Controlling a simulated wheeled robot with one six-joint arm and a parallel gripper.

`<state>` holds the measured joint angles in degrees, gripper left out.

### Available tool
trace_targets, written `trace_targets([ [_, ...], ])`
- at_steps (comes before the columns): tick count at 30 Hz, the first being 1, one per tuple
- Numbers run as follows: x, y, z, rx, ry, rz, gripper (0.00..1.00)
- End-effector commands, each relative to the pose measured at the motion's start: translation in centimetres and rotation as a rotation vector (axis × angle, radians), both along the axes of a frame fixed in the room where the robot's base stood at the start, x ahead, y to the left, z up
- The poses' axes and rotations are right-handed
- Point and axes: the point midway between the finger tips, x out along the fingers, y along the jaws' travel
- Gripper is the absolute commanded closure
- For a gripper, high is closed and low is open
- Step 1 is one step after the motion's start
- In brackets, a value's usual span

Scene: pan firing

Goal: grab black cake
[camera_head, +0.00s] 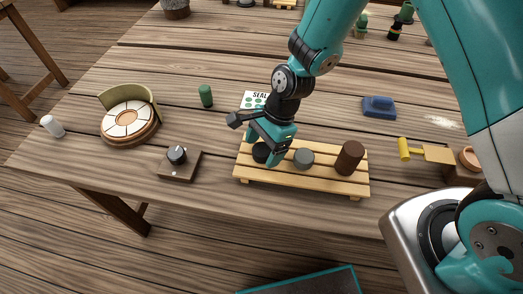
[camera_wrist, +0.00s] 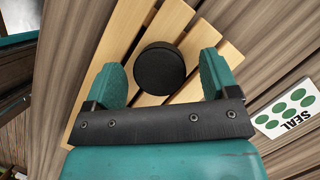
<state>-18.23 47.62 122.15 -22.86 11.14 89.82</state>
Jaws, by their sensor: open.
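The black cake (camera_head: 261,153) is a short dark disc on the slatted wooden rack (camera_head: 330,184), at its left end. In the wrist view the black cake (camera_wrist: 159,68) lies on the pale slats between and just beyond the two teal fingers. My gripper (camera_head: 262,150) is over the left end of the rack, and it also shows in the wrist view (camera_wrist: 162,78). It is open and holds nothing. In the head view the fingers partly cover the cake. Whether a finger touches the cake I cannot tell.
A grey-green disc (camera_head: 303,158) and a taller brown cylinder (camera_head: 349,158) stand right of the cake on the rack. A white SEAL card (camera_head: 253,99) lies behind. A knob box (camera_head: 179,160) and round dial stand (camera_head: 130,119) are left. A yellow mallet (camera_head: 425,152) lies right.

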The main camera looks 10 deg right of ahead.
Motion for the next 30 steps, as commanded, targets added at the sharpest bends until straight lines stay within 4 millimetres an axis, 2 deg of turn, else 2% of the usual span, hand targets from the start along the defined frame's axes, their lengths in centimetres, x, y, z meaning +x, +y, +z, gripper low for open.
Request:
trace_targets([
  [1,0.0,0.0,0.0,0.000,0.000,0.000,0.20],
  [8,0.0,0.0,0.0,0.000,0.000,0.000,0.73],
  [17,0.0,0.0,0.1,0.000,0.000,0.000,0.75],
  [22,0.1,0.0,1.2,0.002,-0.003,-0.001,0.75],
  [26,0.1,0.0,3.5,0.003,-0.005,0.001,0.75],
  [30,0.2,0.0,7.8,0.004,-0.009,0.000,0.75],
])
